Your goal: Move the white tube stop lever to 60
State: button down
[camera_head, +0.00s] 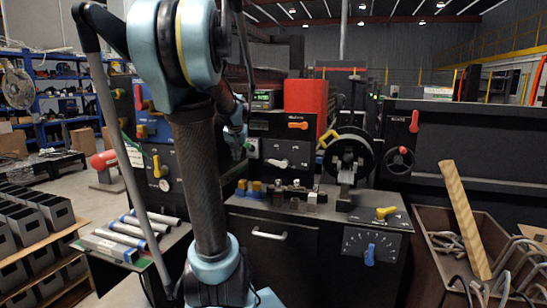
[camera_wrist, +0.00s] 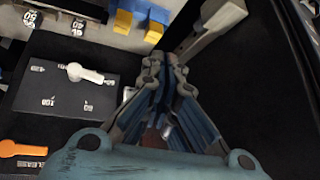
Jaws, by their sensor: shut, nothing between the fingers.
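The white tube stop lever (camera_head: 277,162) is on a dark panel at the back of the black machine, right of my arm. In the head view my gripper (camera_head: 238,150) is partly hidden behind my arm, left of the lever.
An orange lever (camera_head: 298,125) sits above the white one; it also shows in the wrist view (camera_wrist: 22,149). Yellow and blue blocks (camera_head: 254,189) stand on the ledge below. A blue lever (camera_head: 370,254) and a yellow lever (camera_head: 386,212) are on the front right.

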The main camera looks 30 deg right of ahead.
jog(key=w+d+r+m+t+h, duration=0.1)
jog(key=w+d+r+m, duration=0.15)
jog(key=d, duration=0.85)
jog(key=w+d+r+m+h, duration=0.15)
jog(key=w+d, duration=0.25)
jog(key=d, duration=0.7)
send_over(279, 162)
jog(key=w+a, duration=0.1)
jog(key=shift+n, duration=0.3)
jog(key=f, duration=0.7)
jog(key=shift+a, duration=0.2)
jog(key=f, duration=0.3)
jog(key=shift+w+a, duration=0.15)
jog(key=shift+w, duration=0.2)
jog(key=shift+a+f, duration=0.1)
jog(key=shift+f, duration=0.45)
